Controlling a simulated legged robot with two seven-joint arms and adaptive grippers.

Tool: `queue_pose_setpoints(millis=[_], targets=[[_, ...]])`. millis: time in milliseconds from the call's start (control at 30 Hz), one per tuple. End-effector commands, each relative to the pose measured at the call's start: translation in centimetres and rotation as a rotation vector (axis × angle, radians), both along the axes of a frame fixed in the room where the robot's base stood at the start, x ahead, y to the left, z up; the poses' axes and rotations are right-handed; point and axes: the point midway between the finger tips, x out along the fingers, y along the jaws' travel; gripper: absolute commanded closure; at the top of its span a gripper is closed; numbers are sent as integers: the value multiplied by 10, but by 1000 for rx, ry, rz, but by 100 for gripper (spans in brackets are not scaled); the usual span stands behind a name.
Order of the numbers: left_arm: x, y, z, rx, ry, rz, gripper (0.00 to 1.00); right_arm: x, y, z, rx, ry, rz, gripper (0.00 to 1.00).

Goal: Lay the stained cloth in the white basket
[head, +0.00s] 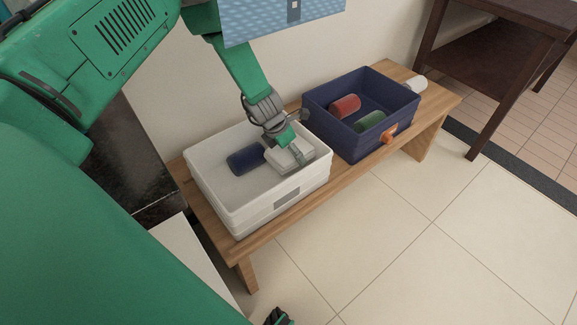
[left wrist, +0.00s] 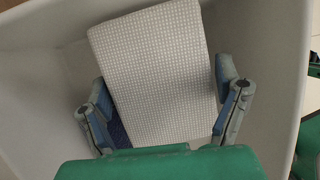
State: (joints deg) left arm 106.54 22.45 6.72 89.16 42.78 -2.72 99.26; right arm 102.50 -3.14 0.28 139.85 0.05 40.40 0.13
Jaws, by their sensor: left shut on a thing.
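The white basket (head: 261,209) stands on the left end of a wooden bench. My left gripper (head: 285,148) reaches down inside it and is shut on a pale folded cloth (head: 293,155). In the left wrist view the cloth (left wrist: 155,65) is whitish with a fine woven check, between the two fingers of the gripper (left wrist: 165,110). No stain shows on the side I see. The cloth is within the basket walls (left wrist: 275,60); whether it touches the floor I cannot tell. A dark, green-edged part at the bottom edge of the head view may be my right gripper (head: 279,317); its jaws are unclear.
A dark blue rolled cloth (head: 247,160) lies in the white basket, left of the held cloth. A navy basket (head: 342,141) to the right holds a red roll (head: 345,106) and a green roll (head: 369,122). An orange item (head: 388,134) is at its front. A white roll (head: 416,83) lies behind it.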

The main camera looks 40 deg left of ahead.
Motion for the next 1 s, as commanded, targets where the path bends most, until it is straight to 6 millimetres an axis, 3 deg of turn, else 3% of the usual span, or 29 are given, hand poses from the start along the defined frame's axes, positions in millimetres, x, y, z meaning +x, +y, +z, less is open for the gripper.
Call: queue_pose_setpoints(millis=[33,100,333,533,767,800,833,1000], targets=[[0,1,-16,-2,1,2,44,0,0,-8,0,0,0,100],[0,2,-26,-3,0,1,44,0,0,-12,0,0,-1,100],[0,2,-42,-5,-1,1,44,0,0,-17,0,0,0,100],[0,2,-71,-3,1,1,44,0,0,-29,0,-1,0,100],[0,1,-74,-2,0,0,49,0,0,-29,0,0,0,100],[0,1,-74,-2,0,0,9,0,0,-29,0,0,0,100],[0,1,-74,-3,0,0,0,0,0,-29,0,0,0,100],[0,2,-74,-3,0,0,0,0,0,-29,0,-1,0,100]])
